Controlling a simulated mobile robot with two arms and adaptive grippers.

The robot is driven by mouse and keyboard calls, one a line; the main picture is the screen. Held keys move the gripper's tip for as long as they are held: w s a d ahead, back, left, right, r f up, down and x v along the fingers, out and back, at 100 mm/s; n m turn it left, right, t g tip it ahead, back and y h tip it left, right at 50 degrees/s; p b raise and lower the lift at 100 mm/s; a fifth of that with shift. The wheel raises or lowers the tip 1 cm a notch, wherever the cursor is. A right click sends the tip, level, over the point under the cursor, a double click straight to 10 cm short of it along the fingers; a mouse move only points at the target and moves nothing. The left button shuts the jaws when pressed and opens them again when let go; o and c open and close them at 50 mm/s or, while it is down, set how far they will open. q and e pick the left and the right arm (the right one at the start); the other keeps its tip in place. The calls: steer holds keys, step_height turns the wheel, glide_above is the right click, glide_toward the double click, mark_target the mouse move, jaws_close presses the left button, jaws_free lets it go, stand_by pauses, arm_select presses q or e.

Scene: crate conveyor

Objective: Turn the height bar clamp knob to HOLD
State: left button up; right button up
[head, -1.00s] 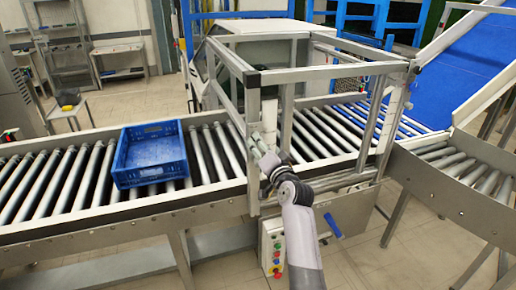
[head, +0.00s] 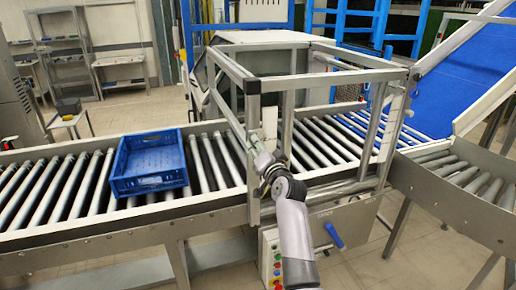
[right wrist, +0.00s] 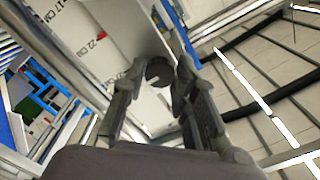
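The clamp knob (right wrist: 159,72) is round and dark grey with a pale mark, in the right wrist view. It lies between the fingertips of my right gripper (right wrist: 160,76). The fingers stand apart, one on each side of it; I cannot tell if they touch it. A white scale panel (right wrist: 100,38) with red and black centimetre marks is behind and left of the knob. In the head view my right gripper (head: 256,143) is at the near left post (head: 253,190) of the metal frame; the knob is hidden there. My left gripper is not in view.
A blue crate (head: 150,184) sits on the roller conveyor (head: 50,190) left of the frame. A control box (head: 270,255) with coloured buttons and a blue-handled lever (head: 335,235) are below the frame. A blue belt (head: 450,80) rises at right.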

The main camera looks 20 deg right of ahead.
jaws_close()
steer(key=shift+n+p, duration=0.95)
steer(key=shift+n, duration=8.05)
